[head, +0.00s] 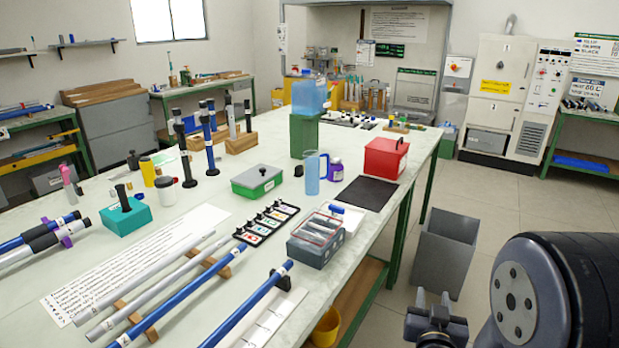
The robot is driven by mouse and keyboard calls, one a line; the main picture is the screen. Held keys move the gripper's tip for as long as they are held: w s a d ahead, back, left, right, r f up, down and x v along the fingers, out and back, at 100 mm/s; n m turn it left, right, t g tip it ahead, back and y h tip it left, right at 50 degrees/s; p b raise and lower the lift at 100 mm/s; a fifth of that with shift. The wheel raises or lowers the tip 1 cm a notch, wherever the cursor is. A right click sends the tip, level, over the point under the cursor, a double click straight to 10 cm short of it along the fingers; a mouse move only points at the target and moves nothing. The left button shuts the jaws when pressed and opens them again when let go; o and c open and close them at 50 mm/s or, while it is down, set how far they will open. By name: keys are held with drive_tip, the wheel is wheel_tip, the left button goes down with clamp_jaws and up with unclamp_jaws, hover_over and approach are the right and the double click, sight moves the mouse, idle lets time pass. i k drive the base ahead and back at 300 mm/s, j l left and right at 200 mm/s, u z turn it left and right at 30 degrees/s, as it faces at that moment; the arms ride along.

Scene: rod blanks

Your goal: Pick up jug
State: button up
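The jug (312,174) is a tall, translucent blue vessel with a handle on its right side. It stands upright on the long pale worktable (335,240), near the table's middle. My gripper (433,298) is at the lower right of the head view, beyond the table's right edge and well apart from the jug. Its two fingers point up with a gap between them, and I see nothing held there.
A green stand with a blue water container (309,97) is behind the jug. A purple bottle (336,170), red box (385,158) and black mat (364,193) are to its right. A clear-lidded case (315,240) is in front. A grey bin (445,250) stands on the floor.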

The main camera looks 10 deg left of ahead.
sight(311, 159)
drive_tip(key=i+l+u, duration=0.15)
drive_tip(key=i+u, duration=0.2)
drive_tip(key=i+l+u, duration=0.3)
drive_tip(key=i, duration=0.25)
drive_tip(key=i+l+u, duration=0.7)
drive_tip(key=l, duration=0.2)
drive_tip(key=i+l+u, duration=0.3)
drive_tip(key=l, duration=0.25)
drive_tip(key=i+l+u, duration=0.2)
drive_tip(key=l+u, duration=0.15)
drive_tip(key=l, duration=0.3)
